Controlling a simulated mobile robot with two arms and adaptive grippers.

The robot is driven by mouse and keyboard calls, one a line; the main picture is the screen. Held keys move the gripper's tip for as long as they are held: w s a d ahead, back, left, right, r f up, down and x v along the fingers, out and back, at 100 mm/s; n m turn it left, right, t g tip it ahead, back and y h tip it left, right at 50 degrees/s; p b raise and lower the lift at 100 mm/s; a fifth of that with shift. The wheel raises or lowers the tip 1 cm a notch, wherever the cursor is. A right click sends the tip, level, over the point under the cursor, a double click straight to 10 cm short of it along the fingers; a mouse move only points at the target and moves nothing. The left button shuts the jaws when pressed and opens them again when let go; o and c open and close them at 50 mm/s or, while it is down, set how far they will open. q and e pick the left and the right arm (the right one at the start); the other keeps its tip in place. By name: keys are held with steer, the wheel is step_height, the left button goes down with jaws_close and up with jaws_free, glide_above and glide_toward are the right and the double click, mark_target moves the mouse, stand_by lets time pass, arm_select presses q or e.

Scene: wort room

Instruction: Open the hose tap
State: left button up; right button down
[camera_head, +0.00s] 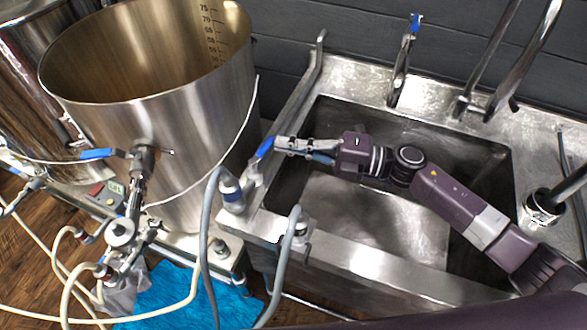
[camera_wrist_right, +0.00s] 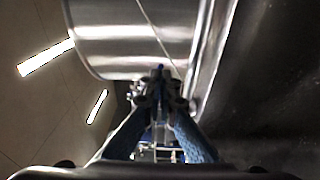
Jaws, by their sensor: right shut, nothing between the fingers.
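The hose tap (camera_head: 250,180) is at the left front corner of the sink, with a grey hose at its foot. Its blue lever handle (camera_head: 264,147) slants up to the right. My right gripper (camera_head: 280,144) reaches in from the right over the sink. It is shut and empty, its fingertips close beside the blue handle; I cannot tell whether they touch. In the right wrist view the fingertips (camera_wrist_right: 158,95) are together, and a small blue tip (camera_wrist_right: 160,68) shows just beyond them. The tap body is mostly hidden there. My left gripper is not in view.
A large steel kettle (camera_head: 190,130) stands left of the tap, with a blue-handled valve (camera_head: 97,154) on its front. The sink (camera_head: 350,265) lies under my right arm. Another blue-topped tap (camera_head: 402,60) stands at its back. Hoses (camera_head: 283,265) hang in front of the sink.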

steer(key=shift+w+a, duration=0.3)
steer(key=shift+w, duration=0.2)
stand_by(0.5)
